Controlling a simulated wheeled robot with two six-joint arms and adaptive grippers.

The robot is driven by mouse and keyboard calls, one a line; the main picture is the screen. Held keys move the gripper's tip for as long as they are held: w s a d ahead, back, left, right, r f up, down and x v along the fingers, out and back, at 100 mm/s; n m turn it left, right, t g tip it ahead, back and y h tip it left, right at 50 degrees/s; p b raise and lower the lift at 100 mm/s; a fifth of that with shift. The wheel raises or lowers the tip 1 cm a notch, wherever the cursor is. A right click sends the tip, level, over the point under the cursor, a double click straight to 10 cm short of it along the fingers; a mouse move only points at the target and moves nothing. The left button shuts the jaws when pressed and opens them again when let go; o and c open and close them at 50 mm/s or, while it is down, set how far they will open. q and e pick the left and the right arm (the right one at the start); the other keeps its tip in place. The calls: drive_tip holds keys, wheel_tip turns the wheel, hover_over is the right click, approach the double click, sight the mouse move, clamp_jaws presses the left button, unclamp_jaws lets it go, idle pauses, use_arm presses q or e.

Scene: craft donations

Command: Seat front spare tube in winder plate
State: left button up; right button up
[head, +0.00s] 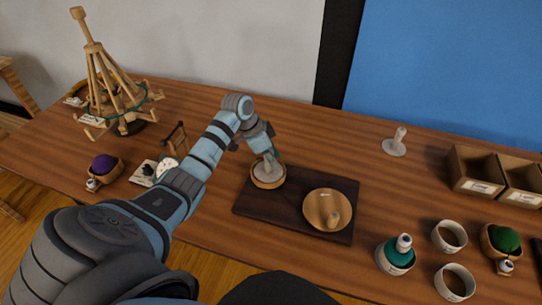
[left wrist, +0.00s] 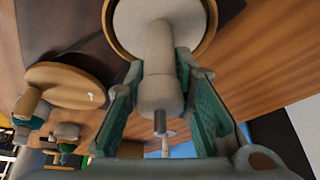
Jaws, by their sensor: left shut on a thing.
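A pale grey tube (left wrist: 161,88) with a wide round base is held between the two fingers of my left gripper (left wrist: 158,95), which is shut on it. In the head view my left gripper (head: 267,158) points down over a round wooden plate (head: 268,184) at the left end of a dark board. The tube's pale base (head: 264,173) shows within the plate's wooden rim. The wrist view shows the same rim (left wrist: 212,22) around the base. I cannot tell whether the base rests fully down. My right gripper is not in view.
A second round wooden plate with a knob (head: 318,203) sits on the dark board (head: 346,237) at right. Another pale tube (head: 397,139) stands farther back. A teal-wrapped jar (head: 395,259), cups and wooden boxes (head: 476,171) are at right; a wooden yarn swift (head: 115,92) is at left.

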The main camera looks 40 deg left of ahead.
use_arm(q)
drive_tip(key=o, duration=0.9)
drive_tip(key=shift+c, duration=0.2)
drive_tip(key=v, duration=1.2)
